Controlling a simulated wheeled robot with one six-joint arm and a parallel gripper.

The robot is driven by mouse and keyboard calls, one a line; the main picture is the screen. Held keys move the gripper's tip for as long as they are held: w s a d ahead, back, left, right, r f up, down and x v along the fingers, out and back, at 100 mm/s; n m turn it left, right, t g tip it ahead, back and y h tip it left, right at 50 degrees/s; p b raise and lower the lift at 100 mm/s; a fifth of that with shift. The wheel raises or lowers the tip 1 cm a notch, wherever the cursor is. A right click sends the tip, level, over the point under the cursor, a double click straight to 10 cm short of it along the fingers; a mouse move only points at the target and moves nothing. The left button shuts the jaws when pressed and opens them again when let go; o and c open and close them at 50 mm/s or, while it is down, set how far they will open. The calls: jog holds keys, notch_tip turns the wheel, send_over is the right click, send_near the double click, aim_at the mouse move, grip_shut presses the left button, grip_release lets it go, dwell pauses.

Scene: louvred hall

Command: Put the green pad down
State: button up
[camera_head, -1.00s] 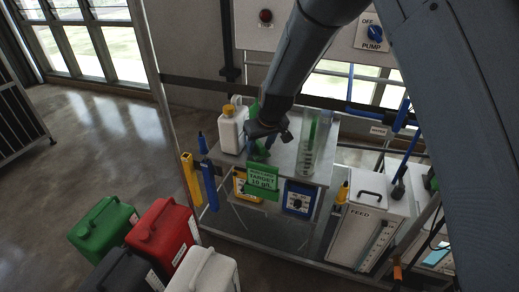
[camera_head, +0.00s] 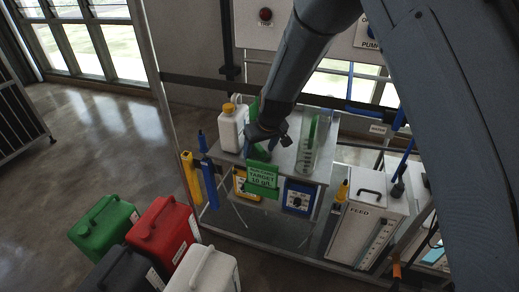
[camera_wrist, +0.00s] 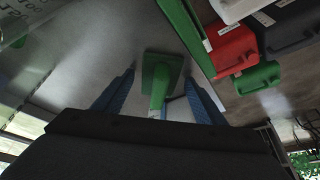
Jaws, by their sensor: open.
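The green pad (camera_wrist: 160,75), a flat square plate with an upright green handle, appears to rest on the grey metal bench top (camera_wrist: 90,55). My gripper (camera_wrist: 160,88) is open, with one blue finger on each side of the pad's handle and a gap on both sides. In the head view my gripper (camera_head: 261,149) is low over the bench top, behind the green target sign (camera_head: 262,179). There the pad is mostly hidden by the gripper and the sign.
A white bottle with a yellow cap (camera_head: 230,130) stands left of my gripper. A clear graduated cylinder (camera_head: 311,148) stands to the right. Blue and yellow boxed meters (camera_head: 299,198) hang at the bench front. Green, red, black and white canisters (camera_head: 160,232) stand on the floor.

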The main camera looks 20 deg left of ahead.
jog(key=b+v, duration=0.2)
jog(key=v, duration=1)
jog(key=shift+b, duration=0.4)
jog(key=s+d+m+h, duration=0.1)
jog(key=s+d+m, duration=0.15)
jog(key=d, duration=0.85)
jog(key=s+d+m+h, duration=0.15)
jog(key=s+d, duration=0.25)
jog(key=d, duration=0.8)
jog(key=s+d+f+m+g, duration=0.2)
jog(key=s+d+m, duration=0.2)
jog(key=s+d, duration=0.8)
jog(key=shift+s+f+g, duration=0.3)
jog(key=shift+s+f, duration=0.05)
jog(key=shift+s, duration=1.05)
jog(key=shift+h, duration=0.25)
